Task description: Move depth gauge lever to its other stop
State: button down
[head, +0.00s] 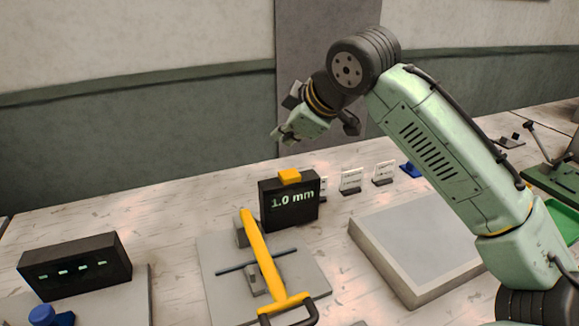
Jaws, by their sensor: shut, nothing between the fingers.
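The depth gauge has a black display box (296,206) that reads "1.0 mm", with an orange block (289,177) on top. A yellow lever (262,254) lies across the grey base plate (213,285) in front of the display. The lever runs from a grey block (241,234) at the back to a yellow crossbar with a black handle (288,311) at the front, cut by the lower picture edge. My gripper (279,136) is shut and empty, raised behind and above the display, well apart from the lever.
A grey slab (428,251) lies to the right, under my arm. A black box with a dashed readout (76,266) and a blue knob (42,314) stand at left. Small label cards (351,180) and a blue piece (410,170) stand behind. A green device (560,180) is at far right.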

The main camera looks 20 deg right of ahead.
aim_at(281, 299)
jog(key=k+l, duration=0.2)
jog(key=k, duration=0.3)
jog(key=k+l, duration=0.15)
jog(key=k, duration=0.3)
